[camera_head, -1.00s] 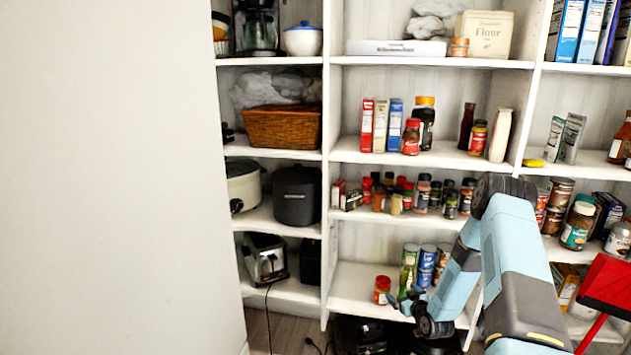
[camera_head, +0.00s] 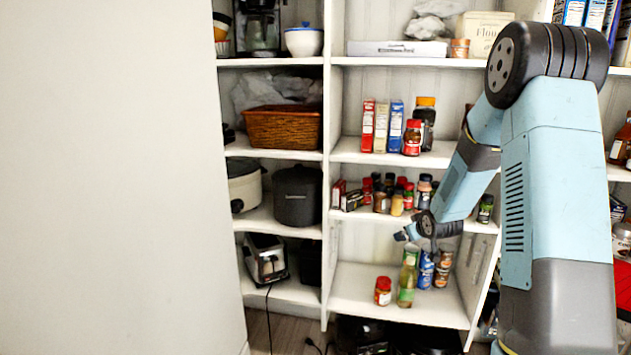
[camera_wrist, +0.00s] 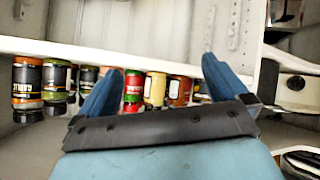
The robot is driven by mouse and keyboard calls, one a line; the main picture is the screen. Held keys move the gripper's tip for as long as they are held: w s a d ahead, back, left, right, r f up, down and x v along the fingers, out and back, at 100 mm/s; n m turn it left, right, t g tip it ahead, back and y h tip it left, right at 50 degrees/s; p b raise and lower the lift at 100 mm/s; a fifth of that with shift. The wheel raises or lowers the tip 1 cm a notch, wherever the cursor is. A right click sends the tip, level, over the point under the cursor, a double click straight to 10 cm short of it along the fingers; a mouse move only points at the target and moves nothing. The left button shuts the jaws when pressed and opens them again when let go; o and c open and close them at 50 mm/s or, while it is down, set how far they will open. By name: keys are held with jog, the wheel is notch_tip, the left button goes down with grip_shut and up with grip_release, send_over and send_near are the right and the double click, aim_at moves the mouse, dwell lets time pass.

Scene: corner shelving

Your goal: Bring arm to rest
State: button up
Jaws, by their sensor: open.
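My gripper (camera_head: 402,236) is in front of the lower middle shelves in the head view, just above the bottles on the bottom shelf. In the wrist view its two blue fingers (camera_wrist: 158,85) are spread wide with nothing between them. My arm is bent, with its elbow high at the right of the head view. Spice jars (camera_wrist: 154,90) stand in a row beyond the fingers in the wrist view. A green bottle (camera_head: 407,283) and a red-lidded jar (camera_head: 383,291) stand on the bottom shelf below the gripper.
White corner shelving (camera_head: 400,307) holds food packages and jars. A wicker basket (camera_head: 283,127), a dark pot (camera_head: 297,196) and a toaster (camera_head: 266,258) fill the left bay. A blank wall (camera_head: 110,180) covers the left side. My arm hides much of the right shelves.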

jog(key=s+a+r+m+g+h, duration=0.1)
jog(key=s+a+r, duration=0.1)
jog(key=s+r, duration=0.7)
jog(key=s+a+r+m+g+h, duration=0.1)
jog(key=s+a+r, duration=0.1)
jog(key=s+r, duration=0.75)
jog(key=s+a+r+m+g, duration=0.1)
jog(key=s+a+r, duration=0.1)
jog(key=s, duration=1)
jog(key=s+a+r+m+g+y, duration=0.1)
jog(key=s+r+g, duration=0.1)
jog(key=s, duration=1.1)
jog(key=shift+s+a+r, duration=0.3)
jog(key=shift+a+r, duration=0.05)
jog(key=shift+r, duration=0.25)
